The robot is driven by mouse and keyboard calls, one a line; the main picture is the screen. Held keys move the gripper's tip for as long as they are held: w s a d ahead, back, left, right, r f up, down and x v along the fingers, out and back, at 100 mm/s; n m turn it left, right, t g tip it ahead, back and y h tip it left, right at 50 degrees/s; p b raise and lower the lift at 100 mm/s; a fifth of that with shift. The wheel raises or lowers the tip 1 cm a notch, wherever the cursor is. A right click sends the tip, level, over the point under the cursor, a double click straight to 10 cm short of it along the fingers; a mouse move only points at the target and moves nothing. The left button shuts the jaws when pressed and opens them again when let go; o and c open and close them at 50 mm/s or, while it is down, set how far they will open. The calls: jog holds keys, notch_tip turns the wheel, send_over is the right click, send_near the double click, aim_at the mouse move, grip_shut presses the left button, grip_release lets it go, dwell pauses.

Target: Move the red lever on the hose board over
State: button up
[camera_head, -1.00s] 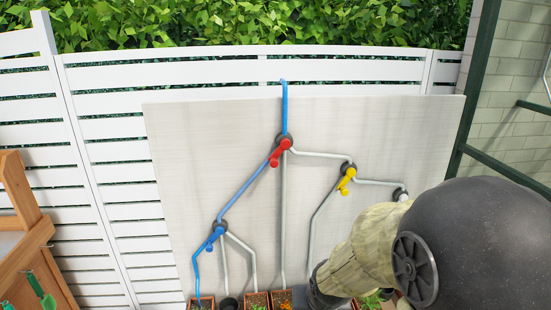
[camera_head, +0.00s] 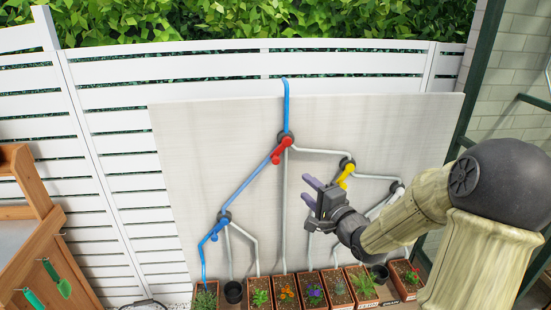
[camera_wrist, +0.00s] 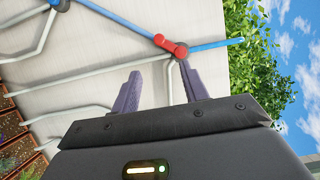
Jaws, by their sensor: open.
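The red lever (camera_head: 281,151) sits on a dark round hub at the top middle of the pale hose board (camera_head: 220,140). It slants down and left, in line with the blue pipe (camera_head: 250,182). My gripper (camera_head: 312,190) is in front of the board, below and right of the red lever and apart from it. It is open and empty. In the wrist view, the red lever (camera_wrist: 171,46) shows beyond the spread purple fingers of my gripper (camera_wrist: 160,85), a little above the gap between their tips.
A yellow lever (camera_head: 346,176) and a white lever (camera_head: 378,210) are on the right of the board, near my arm. A blue lever (camera_head: 215,230) is at lower left. Planters (camera_head: 260,292) line the foot of the board. A wooden bench (camera_head: 35,225) stands at left.

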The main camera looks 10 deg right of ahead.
aim_at(278, 162)
jog(key=shift+w, duration=0.1)
jog(key=p+x, duration=0.5)
jog(key=x, duration=1.1)
jog(key=shift+w+a, duration=0.1)
jog(key=shift+w, duration=0.1)
jog(key=shift+w+a+f, duration=0.1)
jog(key=shift+w+f, duration=0.05)
jog(key=shift+w, duration=0.25)
